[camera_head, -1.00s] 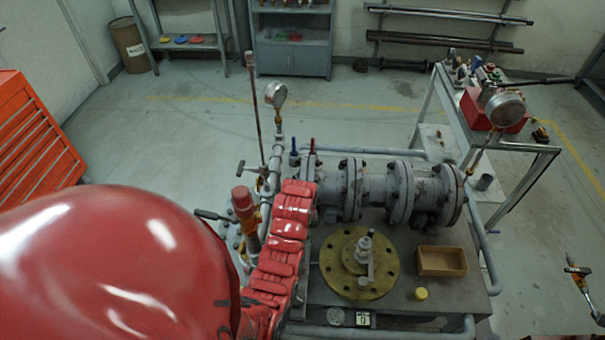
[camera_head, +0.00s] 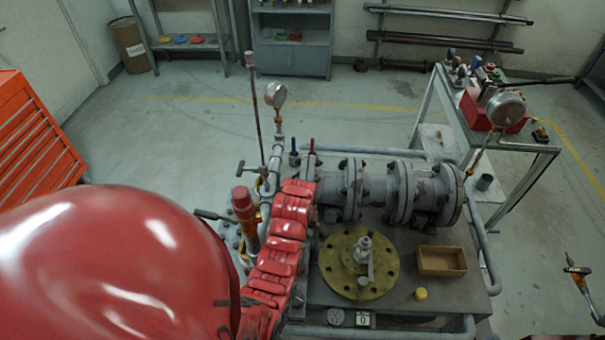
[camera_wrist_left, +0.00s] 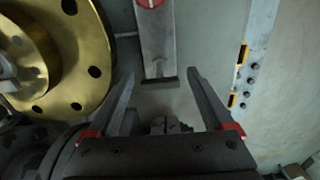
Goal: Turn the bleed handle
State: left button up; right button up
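I cannot tell which part is the bleed handle. My right gripper is not identifiable.
The grey flanged valve body (camera_head: 375,190) lies on the bench. A pressure gauge (camera_head: 276,95) stands behind.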

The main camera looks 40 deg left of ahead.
pick_arm(q)
jog(key=shift+r, duration=0.15)
notch_tip(320, 180, up, 6)
jog(key=p, duration=0.5)
jog(key=shift+f+p, duration=0.2)
jog(key=shift+p, duration=0.2)
jog(key=shift+f, duration=0.2)
jog(key=shift+w+r, duration=0.1)
jog(key=shift+r, duration=0.95)
